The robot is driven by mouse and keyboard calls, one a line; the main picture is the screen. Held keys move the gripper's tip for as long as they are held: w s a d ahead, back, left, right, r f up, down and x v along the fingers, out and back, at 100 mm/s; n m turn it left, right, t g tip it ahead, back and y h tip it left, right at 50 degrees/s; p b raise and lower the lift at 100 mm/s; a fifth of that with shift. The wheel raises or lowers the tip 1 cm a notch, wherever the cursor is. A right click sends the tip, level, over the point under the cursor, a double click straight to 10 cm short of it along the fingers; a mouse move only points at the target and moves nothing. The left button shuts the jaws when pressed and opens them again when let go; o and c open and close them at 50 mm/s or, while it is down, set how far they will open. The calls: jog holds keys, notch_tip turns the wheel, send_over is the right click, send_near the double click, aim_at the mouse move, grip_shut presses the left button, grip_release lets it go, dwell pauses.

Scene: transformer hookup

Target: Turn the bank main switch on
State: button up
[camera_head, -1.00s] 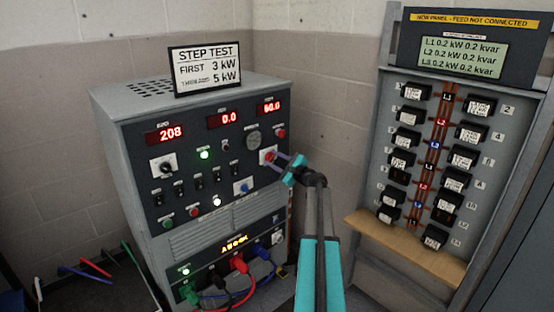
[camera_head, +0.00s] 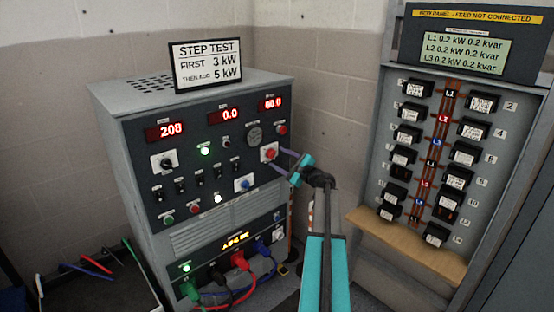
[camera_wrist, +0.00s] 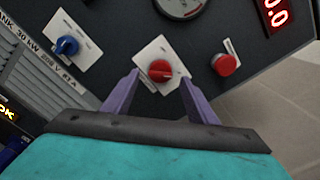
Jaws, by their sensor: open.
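A red rotary knob (camera_head: 269,153) on a white plate sits on the right of the dark load bank panel. It also shows in the wrist view (camera_wrist: 160,70); its plate lettering is too small to read, so I cannot confirm it is the bank main switch. My gripper (camera_head: 279,159) is open in front of the knob, a little to its right in the head view. In the wrist view its two purple fingers (camera_wrist: 160,78) point at the knob, one on each side, with visible gaps and no contact. Nothing is held.
A blue knob (camera_head: 244,184) sits lower left of the red one, and a red push button (camera_head: 282,129) upper right. The load bank (camera_head: 130,175) displays 208, 0.0 and 60.0. Plugged cables (camera_head: 238,259) hang at its bottom front. A breaker panel (camera_head: 424,160) stands at the right.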

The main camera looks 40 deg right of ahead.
jog(key=s+b, duration=0.1)
jog(key=s, duration=0.9)
jog(key=shift+s+a, duration=0.3)
jog(key=shift+a, duration=0.1)
